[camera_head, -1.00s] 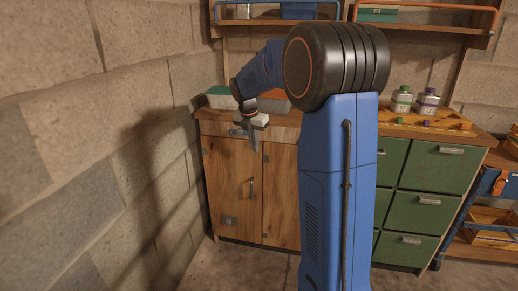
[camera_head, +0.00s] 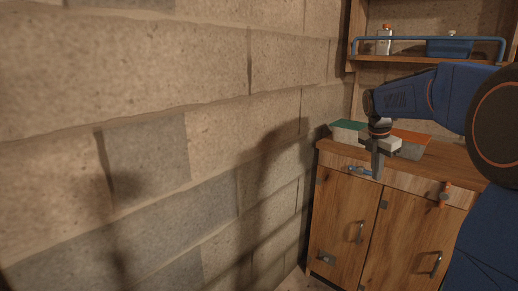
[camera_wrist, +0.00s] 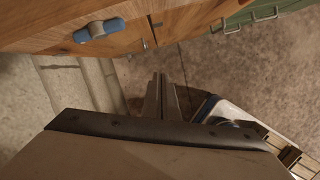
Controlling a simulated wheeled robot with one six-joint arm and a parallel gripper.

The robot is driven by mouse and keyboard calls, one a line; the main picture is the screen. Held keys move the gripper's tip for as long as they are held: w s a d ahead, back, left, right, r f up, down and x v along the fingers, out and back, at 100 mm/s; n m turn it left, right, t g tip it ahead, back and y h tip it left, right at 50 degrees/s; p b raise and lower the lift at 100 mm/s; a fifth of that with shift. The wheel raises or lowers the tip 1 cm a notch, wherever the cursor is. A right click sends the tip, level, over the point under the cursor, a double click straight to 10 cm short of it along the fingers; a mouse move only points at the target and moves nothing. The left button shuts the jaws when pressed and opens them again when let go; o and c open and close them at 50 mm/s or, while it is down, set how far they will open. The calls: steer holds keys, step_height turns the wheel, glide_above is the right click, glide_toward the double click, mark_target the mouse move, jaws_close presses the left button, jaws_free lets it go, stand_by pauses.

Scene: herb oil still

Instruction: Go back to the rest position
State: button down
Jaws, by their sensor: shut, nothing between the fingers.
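My gripper (camera_head: 377,165) hangs pointing down in front of the wooden cabinet's top edge in the head view. Its grey fingers are together and hold nothing. In the wrist view the closed fingers (camera_wrist: 166,90) point out over the floor, in front of the cabinet front. My blue arm reaches in from the right side of the head view.
The wooden cabinet (camera_head: 340,222) has a blue handle (camera_wrist: 99,29) and metal door pulls. Boxes with green (camera_head: 348,126) and orange (camera_head: 411,136) tops stand on it. A wall shelf (camera_head: 430,60) holds a bottle and a blue bin (camera_head: 449,47). A block wall (camera_head: 200,150) fills the left.

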steer(key=s+a+f+m+t, duration=0.1)
steer(key=s+a+f+m, duration=0.2)
steer(key=s, duration=0.9)
steer(key=s+a+f+m+t+y, duration=0.1)
steer(key=s+a+f+m, duration=0.2)
steer(key=s+a+m, duration=0.4)
steer(key=s+a+f+m+t+y, duration=0.1)
steer(key=s+a+f+m, duration=0.3)
steer(key=s+m, duration=0.8)
steer(key=s+a, duration=0.2)
steer(key=s, duration=0.3)
steer(key=shift+a, duration=0.1)
